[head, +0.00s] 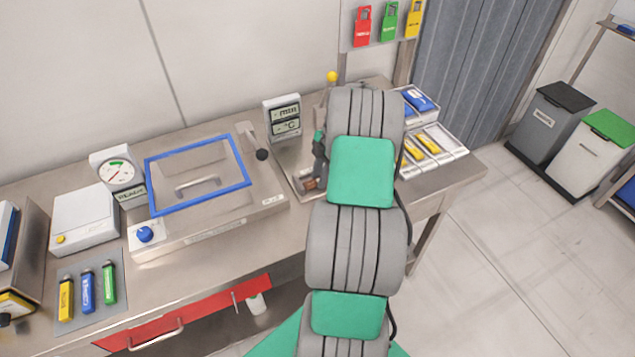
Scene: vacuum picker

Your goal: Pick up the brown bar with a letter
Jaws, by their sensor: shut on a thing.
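My gripper (315,178) shows just left of my arm, over a metal tray (291,157) at the right part of the bench. It is shut on a small brown bar (309,184), of which only a little shows at the fingertips. The bar is low over the tray; I cannot tell whether it touches it. My arm hides much of the tray and the gripper's right side. No letter on the bar can be read from here.
Left of the tray is a steel chamber with a blue-framed lid (215,155) and a black-knobbed lever (262,155). A display (283,117) stands behind. A white sectioned tray (447,140) with yellow items lies right, near the bench edge.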

